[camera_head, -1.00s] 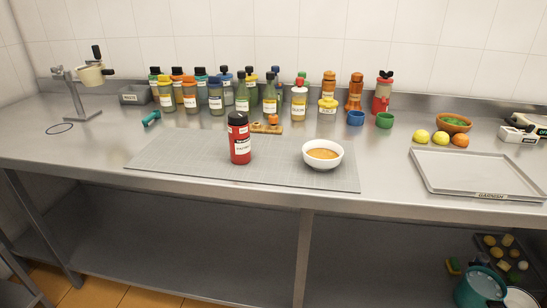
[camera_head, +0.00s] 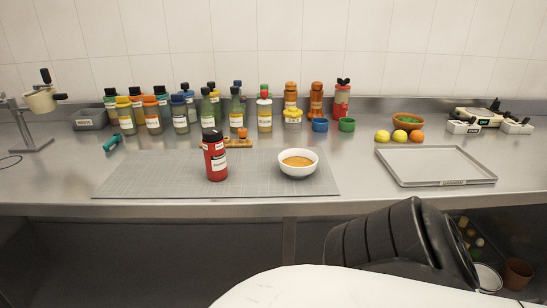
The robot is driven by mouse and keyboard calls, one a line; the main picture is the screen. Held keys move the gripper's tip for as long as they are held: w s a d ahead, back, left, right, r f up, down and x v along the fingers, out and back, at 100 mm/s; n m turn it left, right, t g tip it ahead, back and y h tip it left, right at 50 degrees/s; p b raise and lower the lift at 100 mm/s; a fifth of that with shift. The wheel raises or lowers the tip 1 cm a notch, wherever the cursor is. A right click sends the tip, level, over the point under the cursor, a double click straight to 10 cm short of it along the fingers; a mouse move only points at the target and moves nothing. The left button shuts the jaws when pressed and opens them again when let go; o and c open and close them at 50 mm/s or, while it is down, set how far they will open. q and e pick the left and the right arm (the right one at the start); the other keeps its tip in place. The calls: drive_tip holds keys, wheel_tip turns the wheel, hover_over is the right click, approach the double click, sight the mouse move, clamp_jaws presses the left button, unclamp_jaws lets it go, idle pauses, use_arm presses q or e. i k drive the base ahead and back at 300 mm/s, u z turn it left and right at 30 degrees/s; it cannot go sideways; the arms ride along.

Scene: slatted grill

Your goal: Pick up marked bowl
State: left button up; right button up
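A white bowl (camera_head: 298,171) with orange-brown contents stands upright on the grey mat (camera_head: 150,174) on the steel counter, right of a red bottle (camera_head: 215,160). I cannot make out a mark on the bowl. A black ribbed part and a white surface, which look like parts of my own body, fill the lower right, below the counter's front edge. Neither of my grippers can be seen.
An empty tray (camera_head: 435,166) lies right of the mat. Citrus fruits (camera_head: 399,136) and a wooden bowl (camera_head: 408,121) are behind it. Several labelled bottles (camera_head: 152,115) line the back. The counter in front of the bowl is clear.

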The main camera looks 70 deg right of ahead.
sight(297, 163)
drive_tip(key=i, duration=1.3)
drive_tip(key=z, duration=2.1)
